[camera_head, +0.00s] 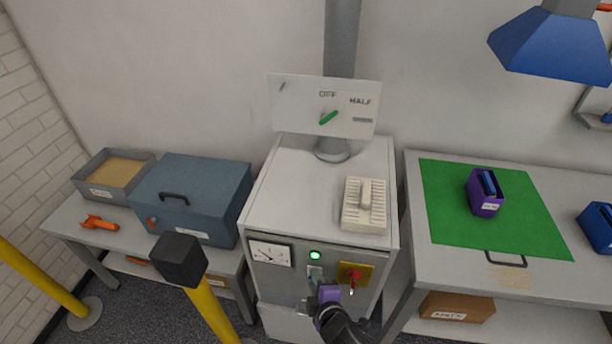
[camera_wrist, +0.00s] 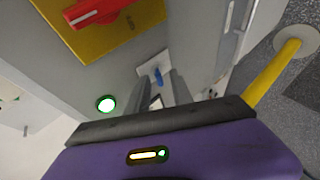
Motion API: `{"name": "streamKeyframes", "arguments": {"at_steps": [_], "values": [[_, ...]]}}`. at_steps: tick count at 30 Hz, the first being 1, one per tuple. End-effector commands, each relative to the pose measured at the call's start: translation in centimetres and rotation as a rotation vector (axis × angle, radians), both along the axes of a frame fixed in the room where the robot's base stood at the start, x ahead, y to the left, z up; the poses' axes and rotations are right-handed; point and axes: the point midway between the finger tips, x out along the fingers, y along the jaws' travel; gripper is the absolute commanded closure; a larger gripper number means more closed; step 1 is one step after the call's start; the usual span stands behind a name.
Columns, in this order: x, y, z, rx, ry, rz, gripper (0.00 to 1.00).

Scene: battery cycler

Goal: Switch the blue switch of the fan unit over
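The fan unit appears to be the grey-white cabinet (camera_head: 290,180) in the middle of the head view, with a panel on its front. The blue switch (camera_wrist: 157,76) is a small lever on a pale plate (camera_wrist: 150,67); in the head view the plate (camera_head: 315,271) sits below a lit green lamp (camera_head: 315,255). My gripper (camera_head: 322,287) is at the panel, just below the plate. In the wrist view my gripper (camera_wrist: 162,88) has its two fingers apart, with the blue lever showing in the gap between them. I cannot tell whether a finger touches it.
A red switch on a yellow plate (camera_head: 365,272) sits right of my gripper, close by. A gauge (camera_head: 270,254) is to the left. A yellow post (camera_head: 211,310) with a dark head stands front left. Tables with a blue-grey box (camera_head: 205,180) and a green mat (camera_head: 450,225) flank the cabinet.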

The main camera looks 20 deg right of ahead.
Motion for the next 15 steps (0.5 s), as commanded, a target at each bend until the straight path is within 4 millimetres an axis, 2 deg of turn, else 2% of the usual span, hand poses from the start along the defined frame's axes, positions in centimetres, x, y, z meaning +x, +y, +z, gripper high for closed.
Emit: {"name": "streamKeyframes", "arguments": {"at_steps": [1, 15], "values": [[-0.08, -0.02, -0.88, -0.016, -0.021, 0.001, 0.69], [-0.34, 0.26, -1.67, -0.115, -0.159, 0.001, 0.69]]}}
